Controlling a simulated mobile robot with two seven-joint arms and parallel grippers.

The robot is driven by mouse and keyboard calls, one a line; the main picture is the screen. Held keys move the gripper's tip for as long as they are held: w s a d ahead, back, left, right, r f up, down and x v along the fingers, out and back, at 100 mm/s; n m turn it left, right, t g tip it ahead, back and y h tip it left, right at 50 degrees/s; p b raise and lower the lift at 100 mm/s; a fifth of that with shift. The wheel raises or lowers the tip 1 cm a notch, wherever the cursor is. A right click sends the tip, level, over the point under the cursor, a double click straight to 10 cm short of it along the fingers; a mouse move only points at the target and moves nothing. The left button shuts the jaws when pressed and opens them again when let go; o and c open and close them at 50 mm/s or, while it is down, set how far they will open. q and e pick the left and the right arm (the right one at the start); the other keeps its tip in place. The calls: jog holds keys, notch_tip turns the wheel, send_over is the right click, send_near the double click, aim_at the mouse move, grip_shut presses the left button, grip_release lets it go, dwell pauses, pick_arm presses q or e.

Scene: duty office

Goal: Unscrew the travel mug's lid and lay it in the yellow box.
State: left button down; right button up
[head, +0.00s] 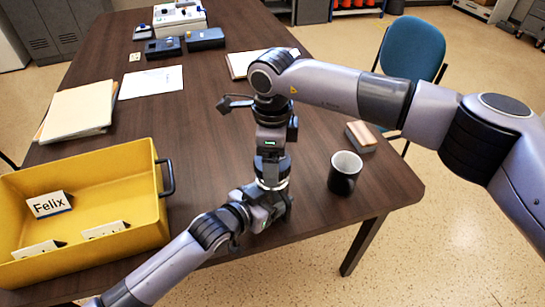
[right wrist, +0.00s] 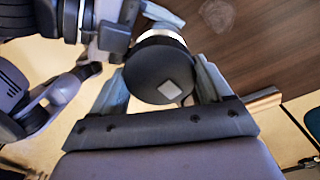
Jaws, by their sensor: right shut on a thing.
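The travel mug (head: 271,184) stands near the table's front edge, mostly hidden by my grippers; a pale metal band shows. Its black lid (right wrist: 160,72), with a small grey square on top, shows in the right wrist view. My right gripper (head: 271,165) points down from above, and its fingers are shut on the lid. The lid appears to be on the mug. My left gripper (head: 268,208) is low at the mug's body; its fingers are too hidden to tell whether they grip. The yellow box (head: 110,163) is at the left, with name cards inside, one reading Felix.
A black mug (head: 344,173) stands close right of the grippers, with a small block (head: 361,136) behind it. Folders (head: 78,112), a paper sheet (head: 151,82) and dark boxes (head: 205,39) lie farther back. The middle of the table is fairly clear.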

jog(key=shift+r, duration=2.05)
pick_arm(q)
grip_release()
jog(key=shift+a+r, duration=0.1)
pick_arm(e)
jog(key=shift+s+r, duration=0.1)
